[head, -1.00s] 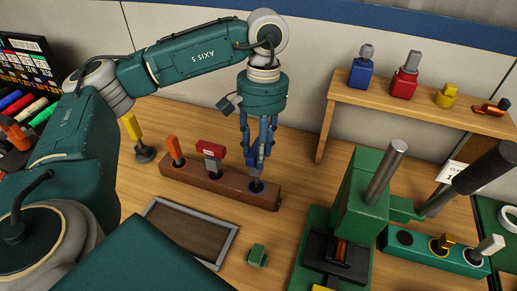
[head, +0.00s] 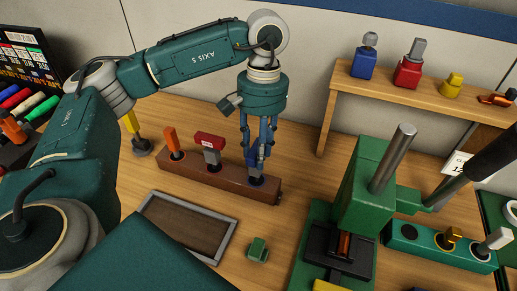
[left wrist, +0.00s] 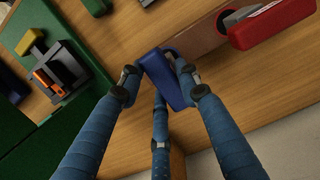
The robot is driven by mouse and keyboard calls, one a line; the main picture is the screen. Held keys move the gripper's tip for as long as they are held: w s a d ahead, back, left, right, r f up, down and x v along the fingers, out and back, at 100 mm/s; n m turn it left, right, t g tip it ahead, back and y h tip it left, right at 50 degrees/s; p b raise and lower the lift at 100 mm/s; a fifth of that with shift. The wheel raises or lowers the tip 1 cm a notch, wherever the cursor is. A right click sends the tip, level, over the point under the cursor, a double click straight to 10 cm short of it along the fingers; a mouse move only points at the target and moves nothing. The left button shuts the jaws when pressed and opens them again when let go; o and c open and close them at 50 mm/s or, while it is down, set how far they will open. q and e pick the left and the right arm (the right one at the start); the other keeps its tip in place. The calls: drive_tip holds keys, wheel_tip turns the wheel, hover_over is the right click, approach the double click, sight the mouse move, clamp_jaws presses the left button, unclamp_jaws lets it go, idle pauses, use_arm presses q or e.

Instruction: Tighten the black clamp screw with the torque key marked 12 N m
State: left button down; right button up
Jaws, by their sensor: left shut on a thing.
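My left gripper (head: 258,156) points down over the right end of a brown rack (head: 222,184) in the head view. It is shut on a blue-handled key (head: 252,160). In the left wrist view the blue handle (left wrist: 166,78) sits between the fingers, over the rack end; I cannot tell whether the key is seated or lifted. A red-handled key (head: 210,142) with a small label and an orange-handled key (head: 171,140) stand beside it; no torque marking is readable. I cannot identify the black clamp screw for certain. My right gripper is not in view.
A green machine (head: 362,195) with a metal post and black-gripped lever (head: 485,165) stands right of the rack. Behind are a wooden shelf (head: 420,113) and a card (head: 457,163). A framed tray (head: 228,244), small green block (head: 258,249) and yellow-handled tool (head: 132,124) are nearby.

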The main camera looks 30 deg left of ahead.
use_arm(q)
drive_tip(key=shift+f, duration=0.2)
drive_tip(key=c, duration=1.2)
unclamp_jaws()
drive_tip(key=shift+o, duration=0.2)
wheel_tip(320, 180, up, 16)
drive_tip(key=w+p, duration=0.1)
drive_tip(key=p, duration=0.3)
drive_tip(key=shift+w+a+p, duration=0.15)
drive_tip(key=shift+w+p, duration=0.05)
drive_tip(key=shift+p, duration=0.1)
drive_tip(key=shift+f, duration=0.1)
